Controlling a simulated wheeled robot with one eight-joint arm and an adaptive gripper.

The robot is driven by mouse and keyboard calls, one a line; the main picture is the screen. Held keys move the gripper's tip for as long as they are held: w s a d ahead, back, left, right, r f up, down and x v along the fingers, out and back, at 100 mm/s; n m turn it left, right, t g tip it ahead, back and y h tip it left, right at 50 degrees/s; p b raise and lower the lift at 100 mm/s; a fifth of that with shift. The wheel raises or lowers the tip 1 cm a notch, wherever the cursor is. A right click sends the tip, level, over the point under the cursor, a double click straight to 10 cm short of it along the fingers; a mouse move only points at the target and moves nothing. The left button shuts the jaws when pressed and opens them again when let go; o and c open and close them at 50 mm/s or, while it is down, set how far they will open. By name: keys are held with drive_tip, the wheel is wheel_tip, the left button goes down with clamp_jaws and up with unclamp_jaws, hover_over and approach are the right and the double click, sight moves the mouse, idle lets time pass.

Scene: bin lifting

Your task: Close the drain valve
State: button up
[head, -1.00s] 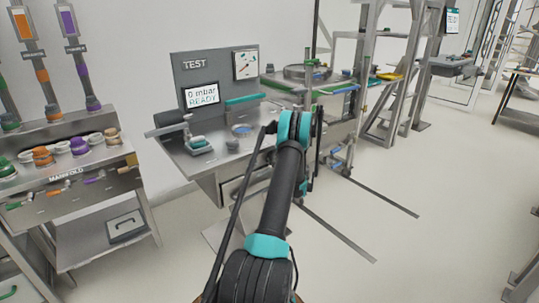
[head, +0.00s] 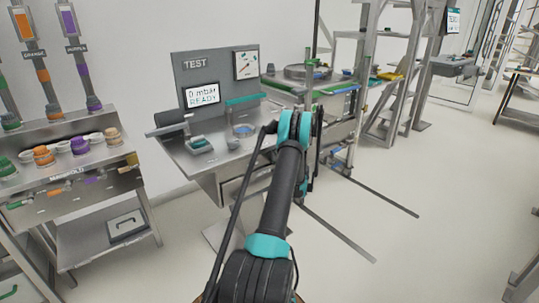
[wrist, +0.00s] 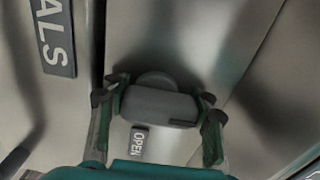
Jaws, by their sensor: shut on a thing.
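In the wrist view, my gripper (wrist: 163,93) has its two fingers at either end of a grey valve handle (wrist: 160,106) and is shut on it. The handle lies crosswise in front of a steel panel, with a rounded grey part behind it. A small "OPEN" label (wrist: 139,142) sits just below the handle. In the head view my arm crosses the middle of the picture. It hides the gripper and the handle there.
A plate ending in "ALS" (wrist: 54,35) is at the wrist view's upper left, beside a dark gap. In the head view, a TEST bench (head: 210,165) stands ahead and a manifold stand (head: 80,190) at left. Floor at right (head: 440,230) is clear.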

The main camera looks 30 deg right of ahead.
idle(0.3)
drive_tip(key=o, duration=1.3)
